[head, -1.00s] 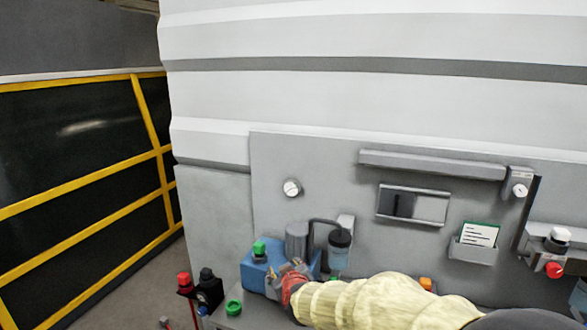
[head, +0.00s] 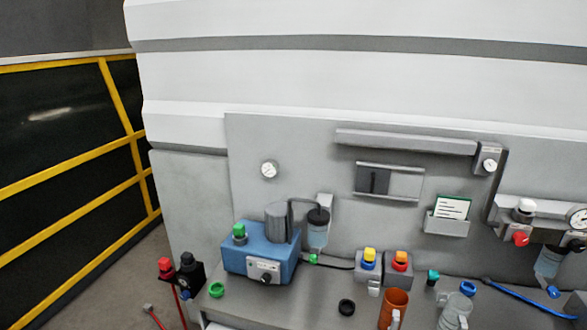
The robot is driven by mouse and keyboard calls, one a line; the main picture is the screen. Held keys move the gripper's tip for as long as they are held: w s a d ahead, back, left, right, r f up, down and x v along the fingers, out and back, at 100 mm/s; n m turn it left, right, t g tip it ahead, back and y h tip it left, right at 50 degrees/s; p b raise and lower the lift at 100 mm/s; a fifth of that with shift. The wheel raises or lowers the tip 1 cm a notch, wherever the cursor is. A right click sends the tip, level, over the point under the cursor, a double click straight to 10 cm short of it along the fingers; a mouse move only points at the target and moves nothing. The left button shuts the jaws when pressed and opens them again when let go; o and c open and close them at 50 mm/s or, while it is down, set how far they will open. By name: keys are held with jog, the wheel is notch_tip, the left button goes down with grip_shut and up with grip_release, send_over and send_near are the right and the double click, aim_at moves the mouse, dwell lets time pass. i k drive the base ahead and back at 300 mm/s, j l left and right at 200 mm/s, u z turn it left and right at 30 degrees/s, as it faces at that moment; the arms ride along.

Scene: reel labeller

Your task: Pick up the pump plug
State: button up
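A blue pump box (head: 240,262) stands on the bench at the lower middle, with a grey cylinder (head: 279,224) on top and a dial plate on its front. A green-topped cap (head: 239,231) stands upright on its left top. A small green piece (head: 313,259) shows beside the pump's right side, near a dark cable. I cannot tell which of the green pieces is the pump plug. My gripper and arm are out of the picture.
A dark-topped clear cup (head: 318,231) hangs right of the pump. Yellow-topped (head: 369,258) and red-topped (head: 400,261) blocks, an orange cup (head: 393,308), a black ring (head: 346,307) and a clear jug (head: 455,310) stand right. Red and black fixtures (head: 188,270) stand left.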

aim_at(369, 253)
jog(key=i+j+z, duration=0.1)
jog(key=i+z, duration=0.25)
jog(key=i+j+z, duration=0.15)
jog(key=i+z, duration=0.2)
jog(key=i+j+z, duration=0.35)
jog(key=k+l, duration=0.1)
